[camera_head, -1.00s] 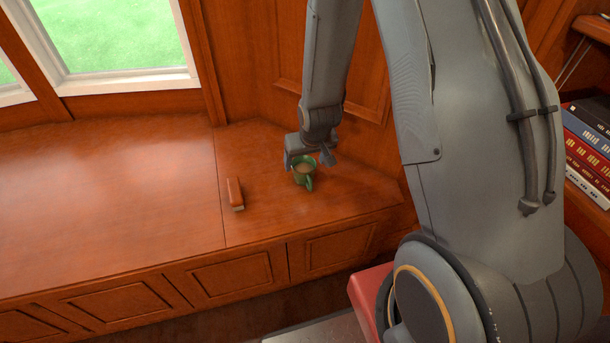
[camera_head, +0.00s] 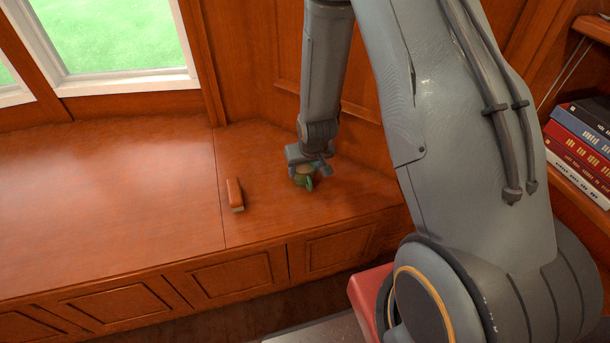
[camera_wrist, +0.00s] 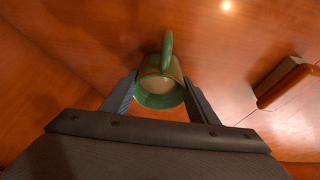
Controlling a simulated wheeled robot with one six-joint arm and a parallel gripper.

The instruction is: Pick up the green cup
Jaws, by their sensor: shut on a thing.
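The green cup (camera_head: 305,182) stands on the wooden window seat (camera_head: 130,190), near its right end. In the wrist view the cup (camera_wrist: 160,101) holds a light brown liquid, and its handle points up in the picture, away from the gripper's body. My gripper (camera_head: 306,173) is down at the cup, with one finger on each side of it, shut on the cup. In the wrist view both fingers of my gripper (camera_wrist: 160,95) flank the cup's body. The gripper hides part of the cup's top in the head view.
A reddish-brown block-like object with a pale end (camera_head: 235,194) lies left of the cup; it also shows at the right of the wrist view (camera_wrist: 290,83). Wood panelling rises behind the cup. Books (camera_head: 578,147) fill a shelf at far right. The seat's left part is clear.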

